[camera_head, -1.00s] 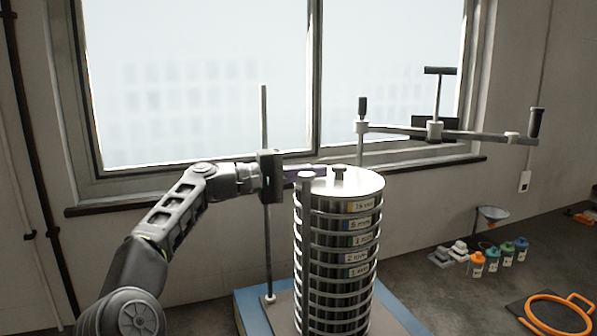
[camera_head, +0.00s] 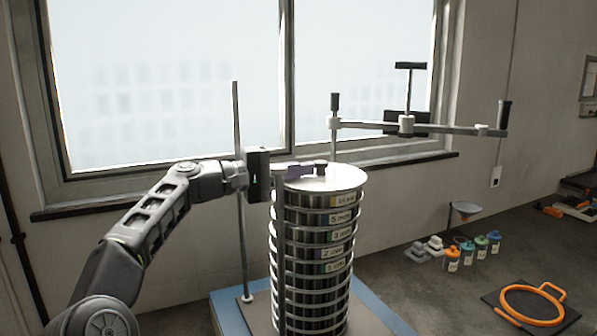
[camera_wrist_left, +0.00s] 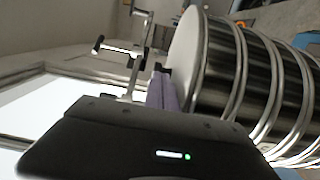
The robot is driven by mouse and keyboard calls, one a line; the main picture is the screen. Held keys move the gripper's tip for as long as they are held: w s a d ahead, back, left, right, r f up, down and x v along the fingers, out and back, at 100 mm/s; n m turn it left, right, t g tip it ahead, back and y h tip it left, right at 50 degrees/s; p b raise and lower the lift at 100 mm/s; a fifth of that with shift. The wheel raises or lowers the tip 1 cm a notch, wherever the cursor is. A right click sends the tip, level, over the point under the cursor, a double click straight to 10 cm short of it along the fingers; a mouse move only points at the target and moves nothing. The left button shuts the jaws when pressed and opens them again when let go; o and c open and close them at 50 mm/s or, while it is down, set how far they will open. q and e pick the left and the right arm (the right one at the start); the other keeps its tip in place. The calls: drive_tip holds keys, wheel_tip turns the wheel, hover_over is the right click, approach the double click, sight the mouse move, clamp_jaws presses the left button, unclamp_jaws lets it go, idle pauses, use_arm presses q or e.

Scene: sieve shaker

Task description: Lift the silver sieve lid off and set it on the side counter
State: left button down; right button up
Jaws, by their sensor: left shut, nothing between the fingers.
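The silver sieve lid (camera_head: 335,180) lies flat on top of the tall sieve stack (camera_head: 312,250), with a small dark knob (camera_head: 320,166) at its middle. My left gripper (camera_head: 303,170) is shut and empty, its purple fingers just above the lid and close to the left of the knob. In the left wrist view the purple fingers (camera_wrist_left: 163,92) point at the dark knob beside the lid's face (camera_wrist_left: 186,50). Whether the fingertips touch the knob cannot be told. My right gripper is not in view.
A clamp bar (camera_head: 430,127) with handles stands swung out at the back right. An upright rod (camera_head: 240,200) stands left of the stack.

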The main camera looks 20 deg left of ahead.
use_arm(q)
drive_tip(key=shift+s+a, duration=0.25)
drive_tip(key=shift+a, duration=0.05)
drive_tip(key=b+v, duration=0.3)
drive_tip(key=v, duration=0.4)
drive_tip(key=shift+s, duration=0.15)
